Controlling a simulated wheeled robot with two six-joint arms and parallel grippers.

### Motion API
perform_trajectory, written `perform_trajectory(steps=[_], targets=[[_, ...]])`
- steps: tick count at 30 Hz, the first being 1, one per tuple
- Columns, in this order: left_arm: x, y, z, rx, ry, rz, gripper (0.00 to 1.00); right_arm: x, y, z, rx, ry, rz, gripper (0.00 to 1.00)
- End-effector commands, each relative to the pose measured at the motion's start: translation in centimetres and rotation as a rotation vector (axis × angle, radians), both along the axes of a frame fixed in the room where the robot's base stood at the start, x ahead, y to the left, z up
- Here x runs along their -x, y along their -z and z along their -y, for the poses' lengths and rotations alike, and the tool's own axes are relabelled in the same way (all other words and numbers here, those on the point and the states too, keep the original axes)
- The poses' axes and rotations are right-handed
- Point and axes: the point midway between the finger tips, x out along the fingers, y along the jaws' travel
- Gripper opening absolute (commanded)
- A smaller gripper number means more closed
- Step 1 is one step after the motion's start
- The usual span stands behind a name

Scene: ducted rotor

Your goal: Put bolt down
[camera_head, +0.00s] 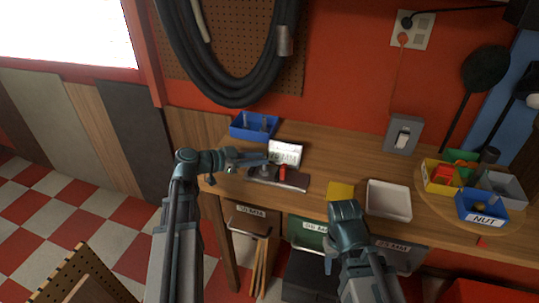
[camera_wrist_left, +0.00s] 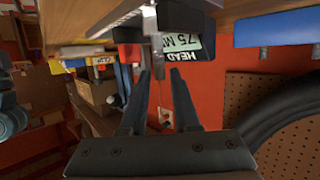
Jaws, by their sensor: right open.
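A silver rod-like piece (camera_wrist_left: 151,45), perhaps the bolt, is just beyond the fingertips. A card reading "HEAD 75 MM" (camera_wrist_left: 187,46) is beside it; the card also shows in the head view (camera_head: 285,152). My right gripper (camera_head: 331,263) is open at the bench's front edge, its fingers mostly hidden.
A blue bin (camera_head: 237,132) with upright bolts stands at the back left. A yellow pad (camera_head: 341,189) and an empty white tray (camera_head: 389,203) lie to the right. A round board (camera_head: 430,205) holds several coloured bins.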

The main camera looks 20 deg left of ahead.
Motion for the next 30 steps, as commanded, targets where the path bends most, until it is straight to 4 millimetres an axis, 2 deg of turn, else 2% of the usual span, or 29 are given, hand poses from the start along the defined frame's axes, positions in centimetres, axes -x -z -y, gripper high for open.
perform_trajectory(steps=[1,6,12,30], targets=[[0.8,-0.7,-0.8,0.000,-0.003,0.000,0.30,0.0,-0.7,0.0,0.000,0.000,0.000,0.50],[2.7,-1.5,-2.9,0.000,-0.002,0.000,0.30,0.0,-1.4,0.0,0.000,0.000,0.000,0.50],[4.0,-1.9,-4.2,0.001,-0.001,0.001,0.30,0.0,-1.9,0.0,0.000,0.000,0.000,0.50],[4.2,-1.9,-4.5,0.001,0.001,0.000,0.30,0.0,-1.9,0.0,0.000,0.000,0.000,0.50]])
